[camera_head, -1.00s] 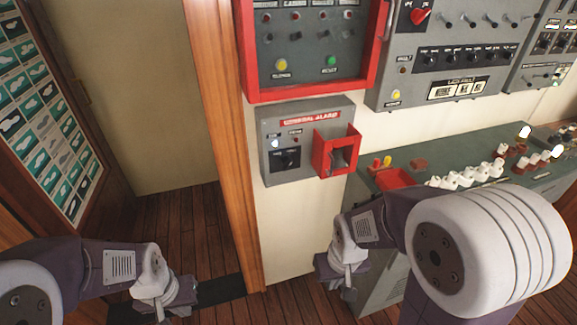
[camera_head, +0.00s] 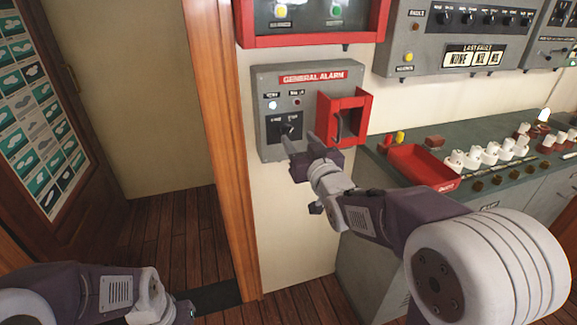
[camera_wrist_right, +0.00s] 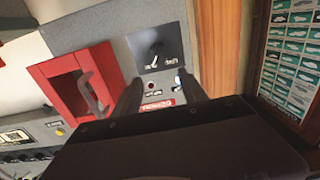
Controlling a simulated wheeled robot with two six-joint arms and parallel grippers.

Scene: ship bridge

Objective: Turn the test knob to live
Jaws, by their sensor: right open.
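The test knob (camera_head: 288,128) is on a black plate at the lower left of the grey GENERAL ALARM box (camera_head: 262,100). In the right wrist view, the knob (camera_wrist_right: 154,60) shows upside down beyond the fingers. Its plate labels are too small to read surely. My right gripper (camera_head: 300,141) is open and empty, just in front of the box's lower edge, below and right of the knob. The right wrist view shows its two fingers (camera_wrist_right: 160,90) apart, with the panel between them. My left gripper is mostly cut off at the bottom edge.
A red guard (camera_head: 362,100) with a handle inside sticks out right of the knob, close to my right gripper. A green-grey console (camera_head: 400,160) with a red tray (camera_head: 422,168) stands at right. A wooden door post (camera_head: 215,140) is left of the box.

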